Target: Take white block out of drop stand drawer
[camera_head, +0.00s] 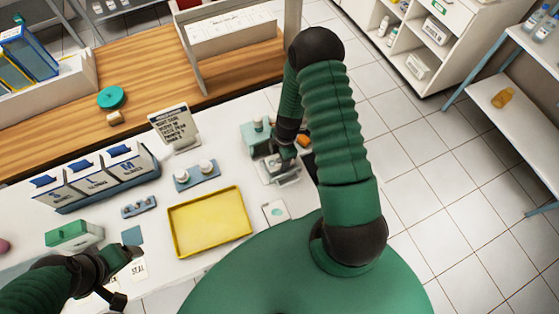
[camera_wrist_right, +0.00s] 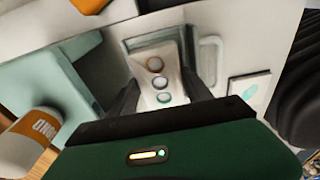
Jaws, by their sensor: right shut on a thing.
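The drop stand (camera_head: 262,143) is a pale green and grey unit on the white counter. It stands at the centre of the head view, with its pale drawer (camera_head: 289,182) low at the front. In the right wrist view the white block (camera_wrist_right: 145,58) shows three round marks in a row and sits between my fingers. My right gripper (camera_wrist_right: 160,84) is shut on it, beside the drawer's tray (camera_wrist_right: 209,62). In the head view my right gripper (camera_head: 287,158) is at the stand, and the block is too small to make out. My left gripper (camera_head: 130,262) is over the counter at lower left, away from the stand.
A yellow tray (camera_head: 210,188) lies on the counter left of the stand. A blue holder with two white knobs (camera_head: 197,176) and a sign (camera_head: 174,127) stand behind it. A white card (camera_head: 275,211) lies in front of the stand. A labelled bottle (camera_wrist_right: 30,140) is close in the wrist view.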

